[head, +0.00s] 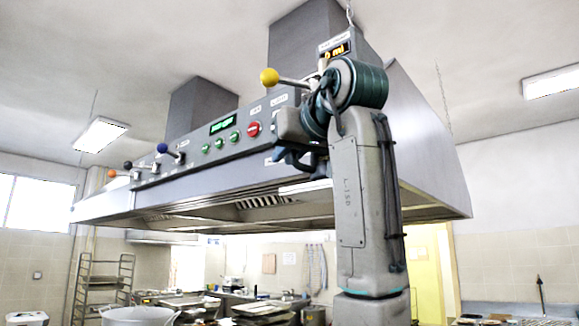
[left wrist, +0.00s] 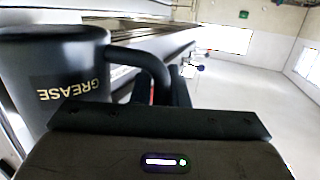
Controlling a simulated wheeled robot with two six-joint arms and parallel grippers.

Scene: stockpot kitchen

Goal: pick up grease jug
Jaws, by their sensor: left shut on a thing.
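The grease jug (left wrist: 50,75) is a dark, round vessel with gold "GREASE" lettering, at the left of the left wrist view. The lettering appears upside down there. Its black loop handle (left wrist: 150,62) runs to the fingers of my left gripper (left wrist: 172,92), which is shut on it. In the head view my left gripper (head: 300,160) is in front of the steel hood, below its control panel, and largely hidden by my own wrist and arm. I cannot make out the jug in the head view. My right gripper is not in view.
The large steel hood (head: 425,165) fills the middle, close behind my arm. Its panel carries buttons and knobbed levers, one with a yellow knob (head: 269,77). A wire rack (head: 100,285) and a big pot (head: 138,316) stand at lower left. Cluttered worktops lie below.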

